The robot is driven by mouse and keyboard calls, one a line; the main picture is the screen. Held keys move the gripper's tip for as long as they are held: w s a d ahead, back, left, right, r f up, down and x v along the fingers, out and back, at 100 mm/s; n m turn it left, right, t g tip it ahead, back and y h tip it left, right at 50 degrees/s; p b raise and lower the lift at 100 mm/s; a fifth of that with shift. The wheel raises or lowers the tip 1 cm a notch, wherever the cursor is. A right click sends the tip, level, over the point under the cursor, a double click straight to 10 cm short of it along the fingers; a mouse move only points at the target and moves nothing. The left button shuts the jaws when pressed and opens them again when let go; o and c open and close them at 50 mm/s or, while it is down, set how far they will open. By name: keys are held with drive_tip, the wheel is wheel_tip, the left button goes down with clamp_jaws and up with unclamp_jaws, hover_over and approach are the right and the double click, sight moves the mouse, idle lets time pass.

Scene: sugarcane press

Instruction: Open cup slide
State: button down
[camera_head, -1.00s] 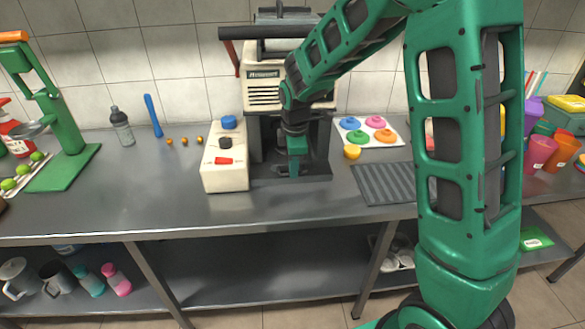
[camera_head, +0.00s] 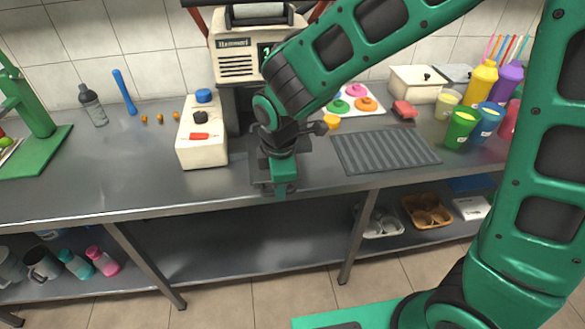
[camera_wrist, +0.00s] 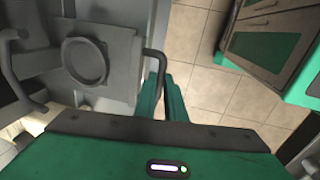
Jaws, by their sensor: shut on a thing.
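The sugarcane press (camera_head: 238,62) stands at the back of the steel counter, partly hidden behind my arm. Its cup slide (camera_head: 259,176) is a grey metal piece low at the front, reaching near the counter's front edge. In the wrist view the cup slide (camera_wrist: 118,62) has a round ring and a dark bent handle (camera_wrist: 158,62). My gripper (camera_head: 284,190) points down at the slide's front end. In the wrist view its green fingers (camera_wrist: 172,97) are shut on the handle. The exact contact is partly hidden.
A cream control box (camera_head: 203,145) with knobs stands left of the slide. A ribbed grey mat (camera_head: 385,150) lies to the right, with colourful cups (camera_head: 460,128) beyond it. Open floor (camera_head: 240,292) lies before the counter. A lower shelf (camera_head: 240,240) runs underneath.

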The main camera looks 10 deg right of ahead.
drive_tip(key=shift+s+a+r, duration=0.1)
drive_tip(key=shift+s, duration=0.3)
drive_tip(key=c, duration=1.8)
unclamp_jaws()
drive_tip(key=r, duration=0.3)
drive_tip(key=s+r, duration=0.1)
drive_tip(key=r, duration=0.6)
drive_tip(key=shift+s+r, duration=0.25)
drive_tip(key=shift+s, duration=0.15)
